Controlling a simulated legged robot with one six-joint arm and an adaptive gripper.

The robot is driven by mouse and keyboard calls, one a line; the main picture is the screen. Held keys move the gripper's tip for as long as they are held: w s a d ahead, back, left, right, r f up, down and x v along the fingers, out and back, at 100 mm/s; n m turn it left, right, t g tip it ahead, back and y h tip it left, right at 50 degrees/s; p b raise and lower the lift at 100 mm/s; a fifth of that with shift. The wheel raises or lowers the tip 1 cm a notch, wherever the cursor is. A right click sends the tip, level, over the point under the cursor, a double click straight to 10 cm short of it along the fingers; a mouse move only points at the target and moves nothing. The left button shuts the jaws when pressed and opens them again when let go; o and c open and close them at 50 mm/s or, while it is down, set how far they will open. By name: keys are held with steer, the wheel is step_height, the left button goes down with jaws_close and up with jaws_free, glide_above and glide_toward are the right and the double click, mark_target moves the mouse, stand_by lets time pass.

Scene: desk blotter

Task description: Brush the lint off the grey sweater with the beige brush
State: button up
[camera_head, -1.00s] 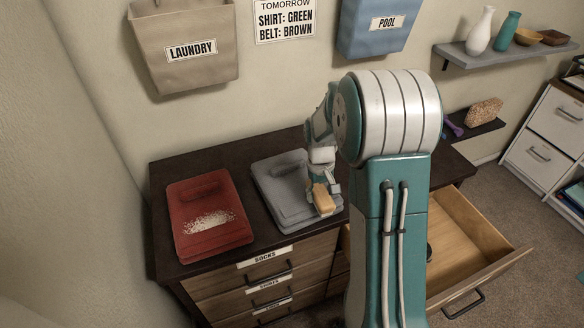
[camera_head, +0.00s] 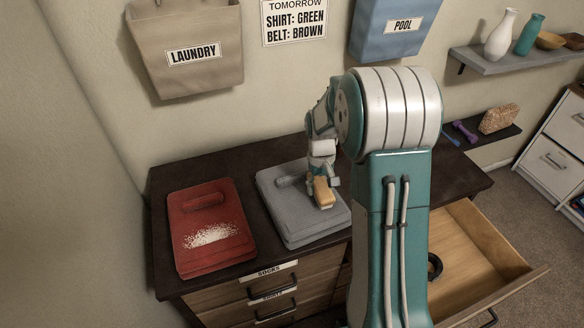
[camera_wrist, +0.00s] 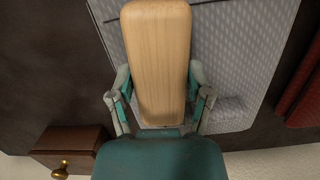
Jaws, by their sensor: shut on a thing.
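The grey sweater (camera_head: 290,207) lies folded on the dark dresser top, and it also shows in the wrist view (camera_wrist: 255,50). No lint can be made out on its visible part. My gripper (camera_head: 322,178) is shut on the beige brush (camera_wrist: 158,60), over the right part of the sweater. The brush also shows in the head view (camera_head: 323,193). I cannot tell whether its bristles touch the cloth. A red folded sweater (camera_head: 205,258) with a patch of pale lint (camera_head: 210,235) lies to the left of the grey one.
My arm hides part of the dresser (camera_head: 165,180). An open drawer (camera_head: 460,262) sticks out at the right with a dark ring-shaped thing (camera_head: 434,266) inside. A small wooden box with a brass knob (camera_wrist: 70,145) shows in the wrist view.

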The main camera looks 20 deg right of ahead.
steer(key=shift+w+r, duration=0.15)
steer(key=shift+w, duration=0.15)
steer(key=r, duration=0.2)
steer(key=shift+s+a+r, duration=0.2)
steer(key=shift+a+r, duration=0.05)
steer(key=shift+r, duration=0.15)
steer(key=shift+a+r, duration=0.2)
steer(key=shift+r, duration=0.5)
steer(key=shift+d+r, duration=0.15)
steer(key=shift+r, duration=0.7)
steer(key=shift+d+r, duration=0.15)
steer(key=shift+r, duration=0.8)
